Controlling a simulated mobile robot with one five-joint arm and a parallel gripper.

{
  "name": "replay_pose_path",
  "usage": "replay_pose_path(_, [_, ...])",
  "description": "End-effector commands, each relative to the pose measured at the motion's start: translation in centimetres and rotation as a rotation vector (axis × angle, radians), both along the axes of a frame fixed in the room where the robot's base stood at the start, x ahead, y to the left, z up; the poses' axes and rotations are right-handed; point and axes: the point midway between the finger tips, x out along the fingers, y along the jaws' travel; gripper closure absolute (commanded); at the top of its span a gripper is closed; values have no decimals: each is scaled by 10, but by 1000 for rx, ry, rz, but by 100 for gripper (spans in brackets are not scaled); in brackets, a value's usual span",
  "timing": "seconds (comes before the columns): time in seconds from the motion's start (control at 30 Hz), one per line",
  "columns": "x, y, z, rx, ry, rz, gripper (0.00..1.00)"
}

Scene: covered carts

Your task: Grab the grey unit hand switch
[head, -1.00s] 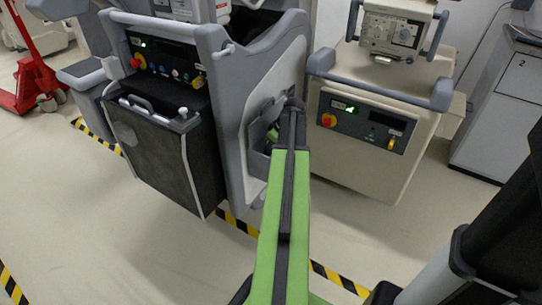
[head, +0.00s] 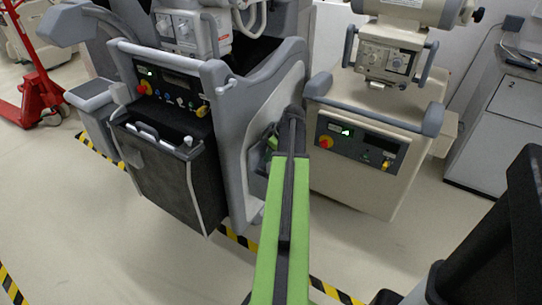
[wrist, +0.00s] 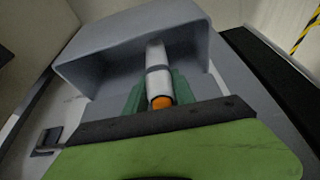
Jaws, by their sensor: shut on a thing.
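The hand switch (wrist: 158,72) is a pale cylinder with a grey band and an orange end, seen in the wrist view. Its upper part is inside a grey hooded holder (wrist: 110,50). My gripper (wrist: 160,88) has green fingers on both sides of the switch and is shut on it. The holder is on the right side panel of the grey unit (head: 225,85) in the head view. My gripper reaches it there, mostly hidden behind my green arm. The switch cannot be made out in the head view.
A beige unit (head: 335,190) with a control panel stands close to the right of the grey unit. A red pallet truck (head: 38,95) is at far left. The floor in front is clear, with yellow-black tape.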

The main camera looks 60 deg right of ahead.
Motion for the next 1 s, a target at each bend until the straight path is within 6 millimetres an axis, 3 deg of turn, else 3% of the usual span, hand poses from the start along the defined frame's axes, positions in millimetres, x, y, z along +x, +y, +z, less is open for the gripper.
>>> replay_pose_path(0.03, [0,0,32,0,0,0,100])
replay_pose_path(0.6, [1,0,182,0,0,1,100])
replay_pose_path(0.77, [1,0,199,0,0,1,100])
replay_pose_path(1.0, [1,0,199,0,0,1,100])
